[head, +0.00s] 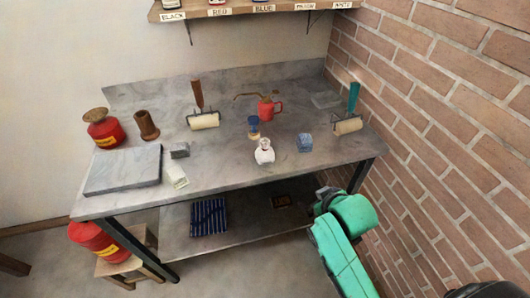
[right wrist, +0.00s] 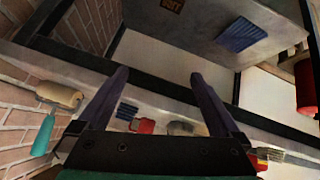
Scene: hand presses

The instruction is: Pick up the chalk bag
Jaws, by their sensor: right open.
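The chalk bag (head: 264,152) appears to be the small white, rounded pouch with a pinched neck, upright near the front middle of the grey bench. I cannot make it out in the right wrist view. My right gripper (head: 325,199) is at the bench's front right, below and to the right of the bag and apart from it. In the right wrist view the two dark fingers (right wrist: 158,82) are spread with nothing between them. My left gripper is not in view.
A blue block (head: 305,143) is right of the bag, and a blue-topped jar (head: 253,128) is behind it. A roller (head: 348,126) lies near the brick wall (head: 440,120). The bench (head: 225,165) has a lower shelf with a striped blue cloth (head: 208,217).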

